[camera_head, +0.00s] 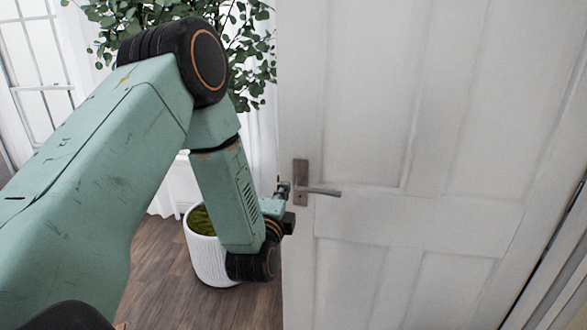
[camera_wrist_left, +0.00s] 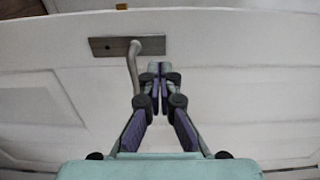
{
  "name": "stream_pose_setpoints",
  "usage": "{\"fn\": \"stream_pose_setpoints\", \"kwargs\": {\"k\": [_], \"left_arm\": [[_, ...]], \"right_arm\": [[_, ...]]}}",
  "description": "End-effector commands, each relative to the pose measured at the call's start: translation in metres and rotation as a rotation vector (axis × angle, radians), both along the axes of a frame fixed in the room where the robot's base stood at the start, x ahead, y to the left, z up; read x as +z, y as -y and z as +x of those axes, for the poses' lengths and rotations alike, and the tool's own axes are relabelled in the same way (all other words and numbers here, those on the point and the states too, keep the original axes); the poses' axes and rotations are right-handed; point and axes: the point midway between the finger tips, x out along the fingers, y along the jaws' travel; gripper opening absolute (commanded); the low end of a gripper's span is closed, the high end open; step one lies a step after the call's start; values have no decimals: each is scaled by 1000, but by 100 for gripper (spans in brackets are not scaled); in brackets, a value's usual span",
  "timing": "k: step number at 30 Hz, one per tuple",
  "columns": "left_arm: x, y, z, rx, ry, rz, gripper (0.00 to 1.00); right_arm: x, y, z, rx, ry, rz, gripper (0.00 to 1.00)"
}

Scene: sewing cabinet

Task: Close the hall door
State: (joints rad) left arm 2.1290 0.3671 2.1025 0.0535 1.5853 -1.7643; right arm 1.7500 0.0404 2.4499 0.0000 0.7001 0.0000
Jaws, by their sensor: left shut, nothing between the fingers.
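The white panelled hall door (camera_head: 390,120) fills the right half of the head view and stands open, with its free edge on the left. Its metal lever handle (camera_head: 320,191) sits on a dark plate near that edge. My left gripper (camera_head: 283,187) is at the door's free edge, just left of the handle plate. In the left wrist view the gripper (camera_wrist_left: 160,70) is shut and empty, with its fingertips beside the lever (camera_wrist_left: 133,68), in front of the door face (camera_wrist_left: 230,70). I cannot tell whether it touches the door. My right gripper is not in view.
A white ribbed pot (camera_head: 205,255) with a leafy plant (camera_head: 250,45) stands behind my left forearm, close to the door edge. A window (camera_head: 35,50) is at the far left. Bare wooden floor (camera_head: 160,275) lies left of the door. A frame edge (camera_head: 560,270) runs at the right.

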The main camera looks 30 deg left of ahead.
Motion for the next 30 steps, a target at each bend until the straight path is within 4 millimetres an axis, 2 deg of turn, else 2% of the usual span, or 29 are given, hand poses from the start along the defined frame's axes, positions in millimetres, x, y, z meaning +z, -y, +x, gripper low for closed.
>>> {"fn": "stream_pose_setpoints", "kwargs": {"k": [12, 18, 24, 30], "left_arm": [[1, -28, 69, -3, 4, -1, 0], [0, -38, 94, -2, 3, -1, 0], [0, -43, 107, -3, 1, -2, 0], [0, -44, 109, -3, 0, -3, 0]], "right_arm": [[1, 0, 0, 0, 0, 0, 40], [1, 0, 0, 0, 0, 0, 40], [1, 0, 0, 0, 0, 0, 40], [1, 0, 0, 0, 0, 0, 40]]}}
